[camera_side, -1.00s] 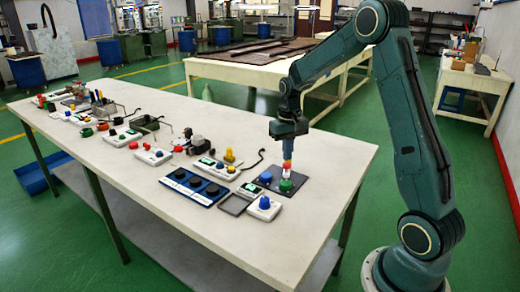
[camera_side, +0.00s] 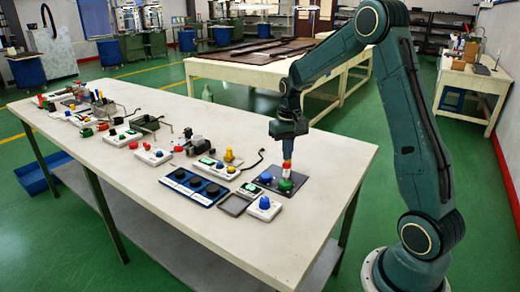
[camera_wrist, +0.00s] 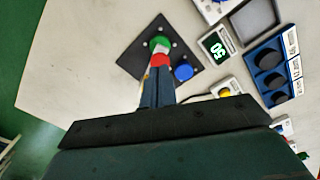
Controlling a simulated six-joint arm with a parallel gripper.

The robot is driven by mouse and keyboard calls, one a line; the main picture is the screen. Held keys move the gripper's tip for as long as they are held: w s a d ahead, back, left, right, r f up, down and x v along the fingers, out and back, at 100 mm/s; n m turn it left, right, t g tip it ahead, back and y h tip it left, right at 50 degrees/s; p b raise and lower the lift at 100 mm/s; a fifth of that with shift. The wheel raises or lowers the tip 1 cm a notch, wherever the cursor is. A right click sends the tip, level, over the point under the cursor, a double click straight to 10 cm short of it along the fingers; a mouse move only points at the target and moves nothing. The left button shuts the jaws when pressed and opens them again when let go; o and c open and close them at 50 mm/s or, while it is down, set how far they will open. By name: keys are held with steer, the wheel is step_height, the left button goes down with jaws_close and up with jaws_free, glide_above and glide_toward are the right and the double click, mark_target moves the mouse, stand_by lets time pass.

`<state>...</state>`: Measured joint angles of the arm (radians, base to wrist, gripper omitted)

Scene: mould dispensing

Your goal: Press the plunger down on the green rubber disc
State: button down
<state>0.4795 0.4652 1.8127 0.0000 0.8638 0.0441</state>
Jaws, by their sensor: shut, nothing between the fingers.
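The green rubber disc (camera_side: 285,184) sits on a dark square plate (camera_side: 271,187) at the right end of the bench. It also shows in the wrist view (camera_wrist: 159,43), just beyond my fingers. A narrow red and white piece (camera_side: 286,172), which looks like the plunger, stands upright over the disc and appears to meet it. Its red part shows in the wrist view (camera_wrist: 160,60). My gripper (camera_side: 287,161) points down, shut, directly above this piece. In the wrist view, the fingers (camera_wrist: 158,82) are together and partly cover it. I cannot tell exactly where they touch it.
A blue knob (camera_side: 266,177) is on the plate close to the disc. A grey tray (camera_side: 236,205), a small box with a blue button (camera_side: 264,208) and a blue unit with dark knobs (camera_side: 194,186) stand nearby. The bench right of the plate is clear.

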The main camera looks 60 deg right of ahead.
mark_target(286, 165)
steer(key=shift+f, duration=1.35)
stand_by(0.9)
steer(key=shift+r, duration=0.15)
step_height(286, 165, up, 11)
steer(key=shift+r, duration=0.2)
stand_by(1.5)
stand_by(0.3)
steer(key=s+a+r+n+t, duration=0.1)
steer(key=s+a+r+n, duration=0.1)
steer(key=s+a+r, duration=0.4)
steer(key=s+a+r+n+t, duration=0.1)
steer(key=s+a+r+t, duration=0.1)
steer(key=s+a, duration=0.35)
steer(key=s+a+f+n+t, duration=0.2)
steer(key=s+a+n, duration=0.1)
steer(key=s+a, duration=0.6)
steer(key=shift+s+t, duration=0.3)
steer(key=shift+s, duration=0.4)
stand_by(0.4)
